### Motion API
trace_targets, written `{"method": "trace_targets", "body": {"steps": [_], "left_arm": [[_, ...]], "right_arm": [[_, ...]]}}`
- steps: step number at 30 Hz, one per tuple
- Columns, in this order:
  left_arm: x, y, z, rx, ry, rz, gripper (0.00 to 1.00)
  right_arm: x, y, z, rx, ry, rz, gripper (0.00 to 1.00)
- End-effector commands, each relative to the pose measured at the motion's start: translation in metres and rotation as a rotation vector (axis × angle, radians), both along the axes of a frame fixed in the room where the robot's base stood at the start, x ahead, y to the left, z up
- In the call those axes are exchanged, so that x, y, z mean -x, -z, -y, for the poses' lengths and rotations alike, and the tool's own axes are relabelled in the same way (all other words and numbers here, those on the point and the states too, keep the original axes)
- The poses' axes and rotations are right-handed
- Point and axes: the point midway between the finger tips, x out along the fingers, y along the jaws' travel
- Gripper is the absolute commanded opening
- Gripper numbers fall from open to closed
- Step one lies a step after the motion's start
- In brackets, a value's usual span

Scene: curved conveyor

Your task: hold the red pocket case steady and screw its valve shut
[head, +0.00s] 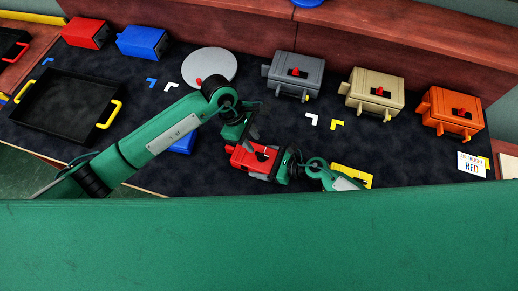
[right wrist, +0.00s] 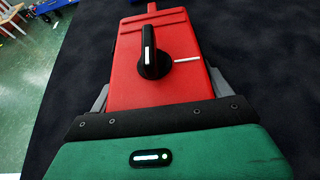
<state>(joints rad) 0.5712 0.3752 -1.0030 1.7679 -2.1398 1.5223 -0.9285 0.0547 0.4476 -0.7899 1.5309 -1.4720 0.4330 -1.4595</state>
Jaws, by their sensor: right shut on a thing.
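The red pocket case (head: 242,157) is held above the dark mat, and it fills the upper middle of the right wrist view (right wrist: 135,82). My right gripper (head: 272,164) is shut on its near end, with a grey finger along each side (right wrist: 158,92). The black valve knob (right wrist: 152,56) is on the case's upper face. Its white line points away along the case, while a white mark (right wrist: 187,59) on the case points sideways to the right. My left gripper (head: 243,133) is just above the case in the head view, apart from the knob; its fingers are too small to read.
Grey (head: 295,71), tan (head: 374,92) and orange (head: 451,108) cases stand along the back right. A round grey disc (head: 209,66), blue (head: 143,41) and red (head: 85,33) boxes, and a black tray (head: 65,104) with yellow handles lie left. A card (head: 471,165) reads RED.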

Motion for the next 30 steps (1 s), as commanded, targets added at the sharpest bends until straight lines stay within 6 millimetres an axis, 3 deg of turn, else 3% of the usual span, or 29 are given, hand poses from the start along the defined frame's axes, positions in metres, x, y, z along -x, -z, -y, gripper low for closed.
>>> {"method": "trace_targets", "body": {"steps": [3, 9, 22, 23, 27, 30], "left_arm": [[0.005, 0.023, 0.009, 0.001, -0.002, -0.005, 0.31], [0.009, 0.050, 0.019, 0.000, -0.002, -0.002, 0.31], [0.010, 0.061, 0.023, 0.000, -0.001, 0.000, 0.31], [0.010, 0.061, 0.023, 0.000, -0.001, 0.000, 0.29], [0.010, 0.060, 0.023, 0.000, -0.001, 0.000, 0.01], [0.010, 0.060, 0.023, 0.000, -0.001, 0.000, 0.00]], "right_arm": [[0.000, 0.000, 0.000, 0.000, 0.000, 0.000, 0.45], [0.000, 0.000, 0.000, 0.000, 0.000, 0.000, 0.45], [0.000, 0.000, 0.000, 0.000, 0.000, 0.000, 0.45], [0.000, 0.000, 0.000, 0.000, 0.000, 0.000, 0.45], [0.000, 0.000, 0.000, 0.000, 0.000, 0.000, 0.45], [0.000, 0.000, 0.000, 0.000, 0.000, 0.000, 0.45]]}}
